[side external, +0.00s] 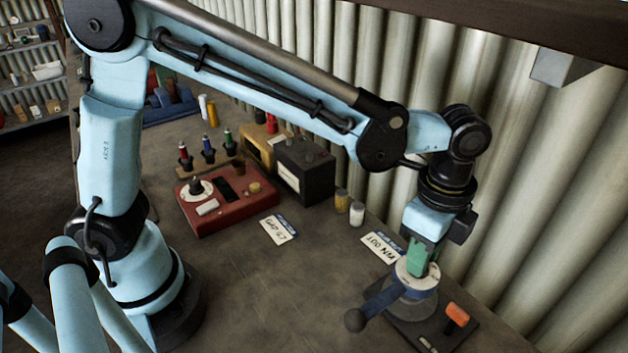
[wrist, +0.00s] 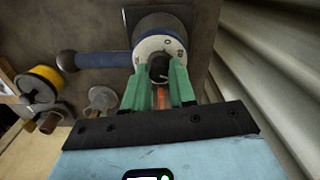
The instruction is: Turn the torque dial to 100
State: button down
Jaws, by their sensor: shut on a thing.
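The torque dial is a white disc (side external: 403,277) with a blue rim, on a dark base at the lower right of the side view. It also shows at the top of the wrist view (wrist: 148,47), where a few marks on its face are too small to read. My gripper (side external: 419,270), with green fingers, is over the dial from above. In the wrist view my gripper (wrist: 159,75) has a finger on each side of the dial's dark knob (wrist: 158,66) and is shut on it. A card (side external: 382,248) behind the dial reads "100 NM".
A blue lever with a dark ball (side external: 355,320) sticks out left of the dial. An orange-handled part (side external: 457,313) stands to its right. A red box with a dial (side external: 235,205), a black box (side external: 305,168) and small jars (side external: 357,213) stand further back. The bench's middle is clear.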

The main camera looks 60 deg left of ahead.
jog(key=c, duration=0.9)
grip_release()
jog(key=shift+r, duration=3.8)
jog(key=s+a+f+n+t, duration=0.1)
jog(key=s+a+n+t, duration=0.1)
jog(key=a+n, duration=0.3)
jog(key=s+a+f+n+t, duration=0.1)
jog(key=s+a+n+t, duration=0.1)
jog(key=a+n, duration=0.3)
jog(key=s+a+f+n+t, duration=0.1)
jog(key=a+n, duration=0.5)
jog(key=a, duration=0.6)
jog(key=shift+s+t, duration=0.55)
jog(key=shift+t, duration=0.55)
